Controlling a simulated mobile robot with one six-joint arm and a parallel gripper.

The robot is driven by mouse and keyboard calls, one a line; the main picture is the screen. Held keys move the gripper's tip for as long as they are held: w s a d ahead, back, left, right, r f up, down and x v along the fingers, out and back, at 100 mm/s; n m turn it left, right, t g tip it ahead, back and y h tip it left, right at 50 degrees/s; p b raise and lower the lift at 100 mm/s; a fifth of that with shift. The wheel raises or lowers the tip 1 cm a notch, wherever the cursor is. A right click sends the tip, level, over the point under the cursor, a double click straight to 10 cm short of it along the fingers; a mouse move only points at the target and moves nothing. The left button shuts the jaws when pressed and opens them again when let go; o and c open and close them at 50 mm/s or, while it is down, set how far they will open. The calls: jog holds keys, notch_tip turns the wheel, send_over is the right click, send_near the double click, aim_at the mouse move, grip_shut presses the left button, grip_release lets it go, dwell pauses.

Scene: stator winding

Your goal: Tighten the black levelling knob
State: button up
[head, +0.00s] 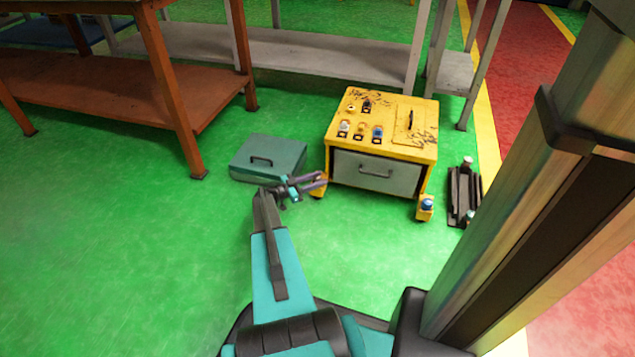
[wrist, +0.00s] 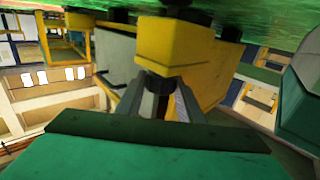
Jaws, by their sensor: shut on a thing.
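The yellow cabinet (head: 385,140) stands on the green floor, with a grey drawer front (head: 376,172). A yellow foot bracket (head: 318,192) shows at its front left corner, partly behind my gripper (head: 314,182). In the wrist view, which shows the floor at the top, this bracket (wrist: 175,50) is large and close. The black levelling knob (wrist: 158,83) sits against the bracket, between the fingertips of my gripper (wrist: 162,93). My gripper is shut on the knob. The fingers hide part of it, and its turn cannot be read.
A teal box (head: 268,157) with a black handle lies just left of the cabinet. Another yellow foot (head: 425,209) with a blue-topped part is at the front right corner. A dark rack (head: 463,193) lies further right. An orange table (head: 165,75) stands at the back left.

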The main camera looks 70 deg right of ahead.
jog(key=shift+d+r, duration=0.1)
jog(key=shift+r, duration=0.2)
jog(key=o, duration=1.1)
jog(key=shift+c, duration=0.2)
jog(key=shift+f, duration=0.1)
jog(key=p+v, duration=0.2)
jog(key=v, duration=1.2)
jog(key=shift+p, duration=0.3)
